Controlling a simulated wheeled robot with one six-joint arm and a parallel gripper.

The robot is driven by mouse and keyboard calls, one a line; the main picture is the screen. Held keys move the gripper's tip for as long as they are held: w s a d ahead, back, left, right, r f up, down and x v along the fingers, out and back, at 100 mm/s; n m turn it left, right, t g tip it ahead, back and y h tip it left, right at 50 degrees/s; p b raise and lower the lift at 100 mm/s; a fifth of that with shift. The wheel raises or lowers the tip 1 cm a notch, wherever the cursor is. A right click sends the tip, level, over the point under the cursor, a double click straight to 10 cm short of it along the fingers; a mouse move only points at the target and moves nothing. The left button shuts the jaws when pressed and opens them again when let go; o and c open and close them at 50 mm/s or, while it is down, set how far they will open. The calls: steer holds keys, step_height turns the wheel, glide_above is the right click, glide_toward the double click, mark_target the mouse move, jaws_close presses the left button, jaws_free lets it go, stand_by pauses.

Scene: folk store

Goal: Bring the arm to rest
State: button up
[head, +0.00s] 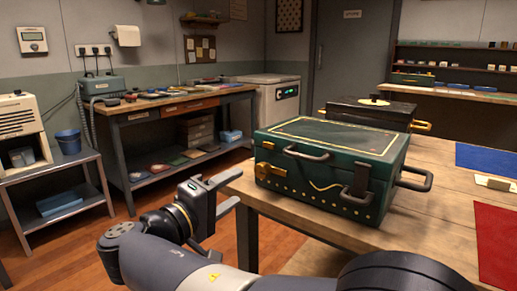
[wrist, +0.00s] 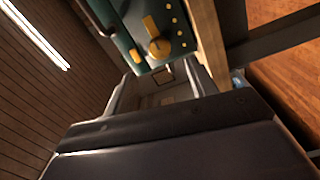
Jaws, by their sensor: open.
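My gripper (head: 228,192) is open and empty in the head view, its two fingers apart and pointing right toward the table's left edge. It is in the air beside the table. My arm reaches from the bottom of the head view up to it. A green case (head: 325,165) with brass fittings and dark handles stands shut on the wooden table, to the right of my gripper and apart from it in the head view. In the wrist view the case's green side and brass latch (wrist: 159,47) show beyond the fingers (wrist: 160,88); nothing is between them.
A black case (head: 367,113) stands behind the green one on the wooden table (head: 420,225). A blue mat (head: 487,160) and a red mat (head: 496,240) lie at right. A workbench (head: 165,105) and a side stand (head: 55,170) line the left. Open floor (head: 75,255) lies left of my arm.

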mark_target(260, 172)
steer(key=b+x, duration=0.3)
steer(key=x, duration=0.5)
steer(key=shift+w+d, duration=0.25)
steer(key=shift+w, duration=0.05)
steer(key=shift+s+a+r+n+p, duration=0.1)
steer(key=shift+r+n+p, duration=0.15)
steer(key=shift+n+p, duration=0.75)
steer(key=shift+p, duration=0.2)
steer(key=n+p, duration=0.6)
steer(key=n, duration=0.1)
steer(key=shift+p, duration=0.35)
steer(key=n+p, duration=0.4)
steer(key=n, duration=0.1)
steer(key=shift+y, duration=0.4)
steer(key=n+p, duration=0.2)
steer(key=n, duration=0.2)
steer(key=shift+n+p, duration=0.4)
steer(key=shift+v, duration=1.4)
